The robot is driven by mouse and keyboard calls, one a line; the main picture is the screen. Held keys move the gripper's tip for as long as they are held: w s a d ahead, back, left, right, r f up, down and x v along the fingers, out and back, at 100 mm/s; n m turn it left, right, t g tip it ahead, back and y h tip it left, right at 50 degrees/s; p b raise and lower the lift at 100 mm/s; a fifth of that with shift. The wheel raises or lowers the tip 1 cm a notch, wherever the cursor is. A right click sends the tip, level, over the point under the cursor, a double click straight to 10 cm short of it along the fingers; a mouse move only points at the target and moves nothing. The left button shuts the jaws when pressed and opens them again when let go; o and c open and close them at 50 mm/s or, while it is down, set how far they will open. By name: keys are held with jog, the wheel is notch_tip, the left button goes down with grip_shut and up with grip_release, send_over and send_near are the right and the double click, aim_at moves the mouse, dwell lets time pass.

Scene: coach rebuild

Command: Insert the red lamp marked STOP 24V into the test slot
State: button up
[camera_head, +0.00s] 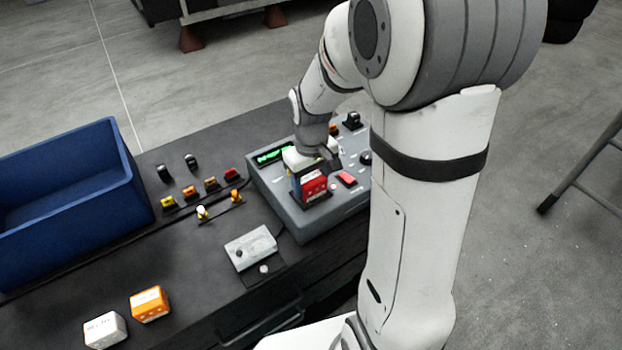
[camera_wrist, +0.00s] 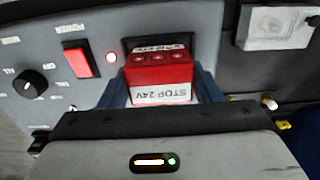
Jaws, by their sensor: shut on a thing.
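The red lamp (camera_wrist: 160,72) marked STOP 24V is between the blue fingers of my gripper (camera_wrist: 161,88) in the wrist view. Its far end is at the dark opening of the test slot (camera_wrist: 130,43) on the grey test box. I cannot tell how deep it sits. In the head view the red lamp (camera_head: 314,184) shows under my gripper (camera_head: 310,172), at the front left part of the test box (camera_head: 285,212). My gripper is shut on the lamp. The arm and gripper hide part of the slot and box.
An orange block (camera_head: 149,304) and white block (camera_head: 105,330) stand nearer.

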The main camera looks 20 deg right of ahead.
aim_at(311, 178)
jog(key=shift+r, duration=0.1)
jog(key=shift+r+p, duration=0.3)
jog(key=shift+r, duration=0.05)
jog(key=shift+f+b, duration=0.6)
jog(key=shift+f, duration=0.1)
dwell(1.3)
jog(key=o, duration=0.8)
jog(key=shift+c, duration=0.2)
jog(key=shift+r, duration=0.1)
jog(key=shift+r+p, duration=4.1)
jog(key=shift+r, duration=1.4)
